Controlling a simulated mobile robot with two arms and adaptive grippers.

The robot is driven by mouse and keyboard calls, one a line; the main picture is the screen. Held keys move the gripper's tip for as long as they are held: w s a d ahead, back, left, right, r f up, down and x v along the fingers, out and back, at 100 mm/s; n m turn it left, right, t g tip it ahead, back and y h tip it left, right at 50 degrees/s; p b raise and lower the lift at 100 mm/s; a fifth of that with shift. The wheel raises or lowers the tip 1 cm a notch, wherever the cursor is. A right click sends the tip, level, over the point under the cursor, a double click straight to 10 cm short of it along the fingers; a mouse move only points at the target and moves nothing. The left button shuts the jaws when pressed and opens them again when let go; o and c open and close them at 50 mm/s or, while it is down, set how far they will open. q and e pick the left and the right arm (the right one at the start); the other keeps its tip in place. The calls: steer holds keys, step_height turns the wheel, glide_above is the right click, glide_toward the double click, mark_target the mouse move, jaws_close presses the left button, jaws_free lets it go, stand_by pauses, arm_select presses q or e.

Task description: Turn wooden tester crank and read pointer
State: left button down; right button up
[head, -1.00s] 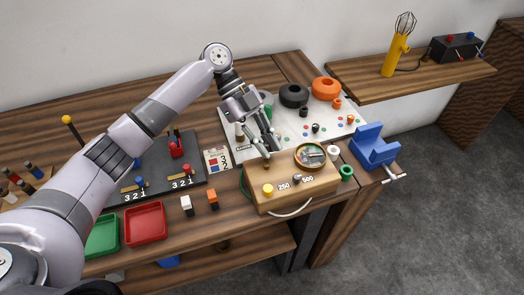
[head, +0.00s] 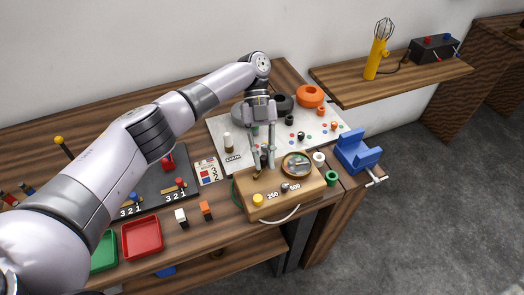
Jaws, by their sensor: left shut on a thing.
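The wooden tester (head: 288,206) is a light wooden box near the table's front right. Its top has a round dial (head: 297,165), whose pointer reading is too small to make out. Its front face has a yellow knob (head: 258,200), a second small knob and the labels 250 and 500. My left gripper (head: 263,168) points down at the rear left of the tester's top, left of the dial. Its fingers are shut on the tester's small dark crank handle, which they mostly hide. My right gripper is out of view.
A red tray (head: 142,238) and a green tray (head: 104,252) lie front left. A blue vise (head: 357,150) is at the right edge. Behind the tester, a white mat (head: 222,125) holds orange and dark rings. A wall shelf (head: 395,82) holds a yellow lamp (head: 378,50).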

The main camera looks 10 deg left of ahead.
mark_target(264, 157)
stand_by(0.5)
arm_select(q)
steer(key=c, duration=1.6)
jaws_free()
steer(key=shift+d, duration=0.1)
steer(key=shift+o, duration=0.2)
step_height(264, 157, up, 10)
steer(key=shift+f, duration=0.1)
